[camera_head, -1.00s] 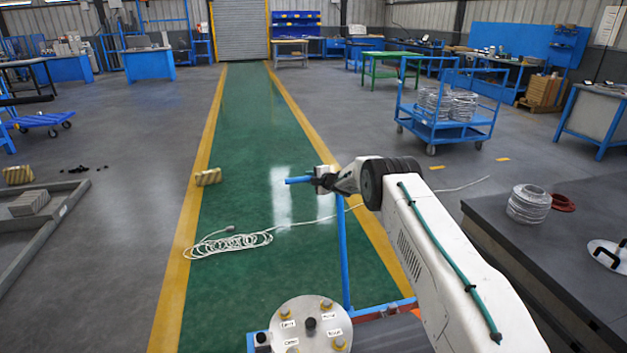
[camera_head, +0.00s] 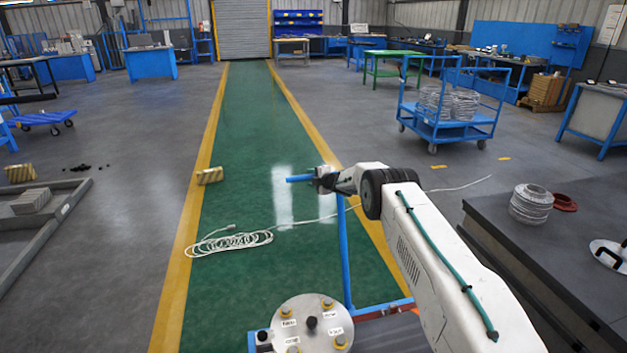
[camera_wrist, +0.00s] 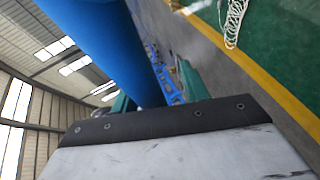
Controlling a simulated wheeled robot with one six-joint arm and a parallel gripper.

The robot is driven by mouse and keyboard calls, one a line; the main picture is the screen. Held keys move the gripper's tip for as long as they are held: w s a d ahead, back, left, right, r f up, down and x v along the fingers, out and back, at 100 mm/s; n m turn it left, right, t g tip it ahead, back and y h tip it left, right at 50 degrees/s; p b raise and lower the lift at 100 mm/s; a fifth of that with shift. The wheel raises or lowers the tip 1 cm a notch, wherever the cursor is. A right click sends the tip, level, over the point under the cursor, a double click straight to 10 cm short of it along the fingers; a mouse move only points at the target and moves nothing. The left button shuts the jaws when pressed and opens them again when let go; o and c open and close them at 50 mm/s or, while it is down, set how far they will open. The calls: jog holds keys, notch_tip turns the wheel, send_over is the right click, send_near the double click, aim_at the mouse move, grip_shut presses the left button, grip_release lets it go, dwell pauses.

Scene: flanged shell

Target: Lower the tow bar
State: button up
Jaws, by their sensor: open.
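The tow bar (camera_head: 345,252) is a blue bar that stands upright in the head view, with a short blue crosspiece (camera_head: 299,178) at its top pointing left. Its foot is by the blue and orange frame at the bottom. My gripper (camera_head: 324,179) is at the top of the bar, around or right beside the crosspiece; the head view is too small to tell contact. In the wrist view a thick blue tube (camera_wrist: 98,45) passes close behind a grey plate with a dark edge. The jaws are open.
A round metal plate with labelled yellow-topped fittings (camera_head: 311,325) is at the bottom. A coiled white cable (camera_head: 230,242) lies on the green lane, its end running right. A dark table (camera_head: 540,255) is at the right.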

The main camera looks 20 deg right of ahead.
jog(key=shift+s+d+r, duration=0.15)
jog(key=shift+s+r, duration=0.1)
jog(key=shift+s, duration=0.1)
jog(key=v, duration=0.7)
jog(key=shift+f, duration=0.25)
